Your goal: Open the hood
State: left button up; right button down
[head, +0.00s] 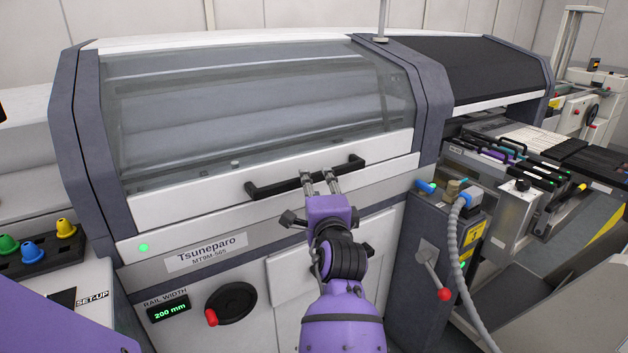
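The hood (250,95) of the Tsuneparo machine is down, with a clear grey window and a white lower edge. A black bar handle (275,188) runs across that white edge. The purple wrist hides part of the machine's front below the handle.
A grey post with a red-knobbed lever (431,268) and a grey hose (462,240) stands right of my arm. Feeders (515,160) fill the right side. A rail width knob (231,303) is low on the front. Coloured knobs (33,248) sit at the left.

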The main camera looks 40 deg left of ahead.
aim_at(314, 180)
pick_arm(q)
jog(key=x, duration=0.5)
jog(key=shift+d, duration=0.1)
grip_shut()
